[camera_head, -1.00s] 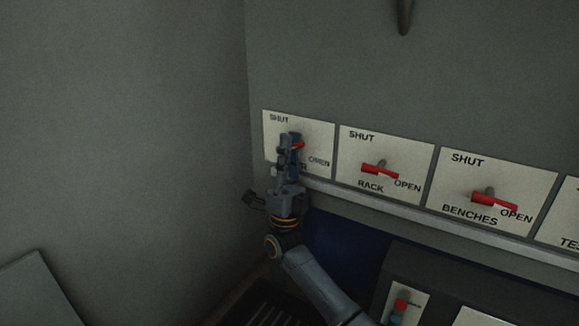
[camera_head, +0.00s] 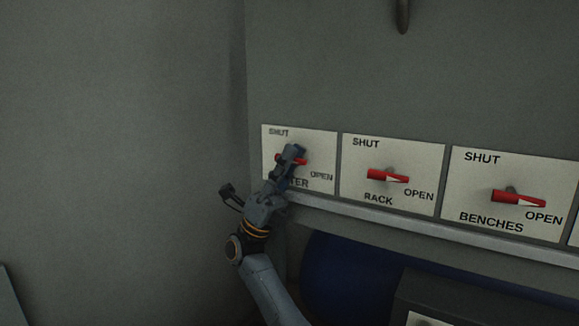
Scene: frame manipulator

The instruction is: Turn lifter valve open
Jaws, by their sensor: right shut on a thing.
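The lifter valve is a red lever (camera_head: 301,161) on the leftmost white plate (camera_head: 318,147). The plate reads SHUT at top left and OPEN at lower right; its name is partly hidden, with only "TER" showing. My right gripper (camera_head: 292,155) is shut on the red lever and covers its middle. Red ends show on both sides of the fingers, and the lever lies close to level, tilted slightly down to the right. My left gripper is not in view.
The rack valve (camera_head: 388,176) and the benches valve (camera_head: 518,198) stand to the right, their red levers pointing toward OPEN. A ledge (camera_head: 400,219) runs below the plates. A blue rounded shape (camera_head: 335,275) and a dark box (camera_head: 450,300) lie lower. A plain wall (camera_head: 120,130) is at left.

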